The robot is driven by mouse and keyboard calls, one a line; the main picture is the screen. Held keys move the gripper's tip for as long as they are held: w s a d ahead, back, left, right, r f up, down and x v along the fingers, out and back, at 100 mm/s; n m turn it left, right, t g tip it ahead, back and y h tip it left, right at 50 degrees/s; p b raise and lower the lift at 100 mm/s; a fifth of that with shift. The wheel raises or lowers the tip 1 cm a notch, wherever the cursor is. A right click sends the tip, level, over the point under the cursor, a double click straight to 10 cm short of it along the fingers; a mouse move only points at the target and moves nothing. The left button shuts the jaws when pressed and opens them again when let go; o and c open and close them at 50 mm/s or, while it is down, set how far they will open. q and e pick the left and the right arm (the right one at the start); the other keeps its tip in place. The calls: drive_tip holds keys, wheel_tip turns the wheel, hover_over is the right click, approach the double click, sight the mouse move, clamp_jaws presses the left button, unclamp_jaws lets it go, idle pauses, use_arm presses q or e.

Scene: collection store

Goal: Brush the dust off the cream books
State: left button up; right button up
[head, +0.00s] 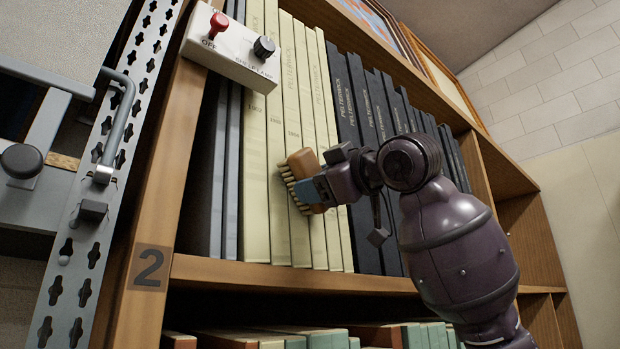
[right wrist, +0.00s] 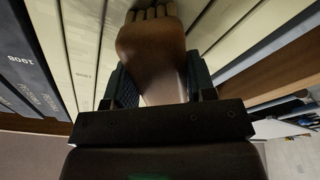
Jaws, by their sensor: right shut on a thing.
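The cream books (head: 255,160) stand upright in a row on the shelf in the head view, between grey books on the left and dark blue books on the right. My right gripper (head: 318,190) is shut on a wooden brush (head: 304,164). The brush's pale bristles (head: 289,183) face the cream spines and appear to be at or very near them. In the right wrist view the brush (right wrist: 152,55) sits between the fingers, with cream books (right wrist: 230,25) behind it. I cannot make out dust on the spines. My left gripper is not in view.
A switch box (head: 232,50) with a red lever and black knob hangs at the upper left of the shelf. A perforated metal post (head: 85,230) stands left of the wooden upright (head: 150,230) marked 2. Dark blue books (head: 362,235) stand close beside the cream ones.

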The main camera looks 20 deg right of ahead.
drive_tip(key=shift+w+d, duration=0.3)
drive_tip(key=shift+d, duration=0.5)
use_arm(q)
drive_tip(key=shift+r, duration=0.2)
use_arm(e)
drive_tip(key=w+d, duration=0.2)
drive_tip(key=d, duration=0.4)
drive_tip(key=shift+w+d, duration=0.2)
drive_tip(key=shift+d, duration=0.15)
drive_tip(key=shift+d, duration=0.1)
drive_tip(key=shift+w+d+r, duration=0.1)
drive_tip(key=shift+d+r, duration=0.05)
drive_tip(key=shift+d, duration=0.3)
drive_tip(key=shift+w+d+r, duration=0.1)
drive_tip(key=shift+d, duration=0.35)
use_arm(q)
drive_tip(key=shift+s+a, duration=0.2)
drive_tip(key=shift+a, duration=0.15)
use_arm(e)
drive_tip(key=shift+o, duration=0.3)
drive_tip(key=shift+d+r, duration=0.1)
drive_tip(key=shift+d, duration=0.05)
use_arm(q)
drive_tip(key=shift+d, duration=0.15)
use_arm(e)
drive_tip(key=shift+o, duration=0.2)
drive_tip(key=shift+s, duration=0.2)
